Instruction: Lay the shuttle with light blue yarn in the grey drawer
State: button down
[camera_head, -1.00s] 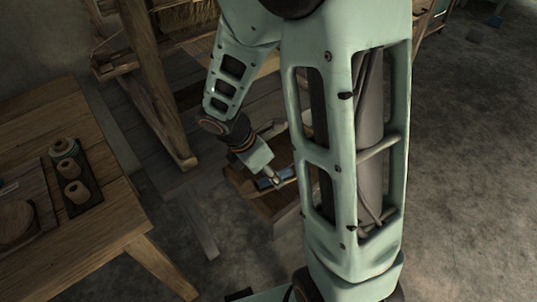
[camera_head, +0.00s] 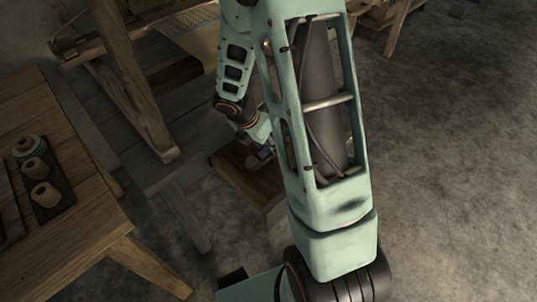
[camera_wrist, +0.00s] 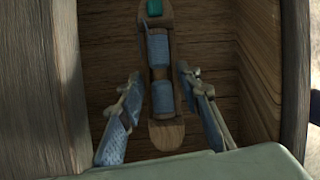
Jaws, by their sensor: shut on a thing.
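The shuttle (camera_wrist: 166,134) is a long wooden piece with two light blue yarn windings (camera_wrist: 158,47) and a teal patch near its far end. In the wrist view it lies lengthwise between the fingers of my gripper (camera_wrist: 158,76), inside a brown wooden box or drawer (camera_wrist: 215,28). My gripper is shut on the shuttle, though its exact contact is hard to make out. In the head view my gripper (camera_head: 264,154) is low at the wooden box (camera_head: 250,187), and my arm hides much of it. I cannot make out a grey drawer for certain.
A wooden table (camera_head: 88,228) at left bears a dark tray (camera_head: 62,190) with several yarn spools. A greyish bench (camera_head: 150,172) and the loom's post (camera_head: 135,100) stand beside the box. The floor at right (camera_head: 455,170) is clear.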

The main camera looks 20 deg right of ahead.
jog(key=shift+w+d+f, duration=0.4)
jog(key=shift+w+f, duration=0.15)
jog(key=shift+f, duration=0.25)
jog(key=f+b, duration=0.2)
jog(key=f, duration=0.1)
jog(key=shift+w+d+f, duration=0.1)
jog(key=shift+w+f, duration=0.1)
jog(key=shift+f, duration=0.1)
jog(key=shift+r, duration=0.1)
jog(key=c, duration=1.4)
grip_release()
jog(key=p+v, duration=0.4)
jog(key=v, duration=0.8)
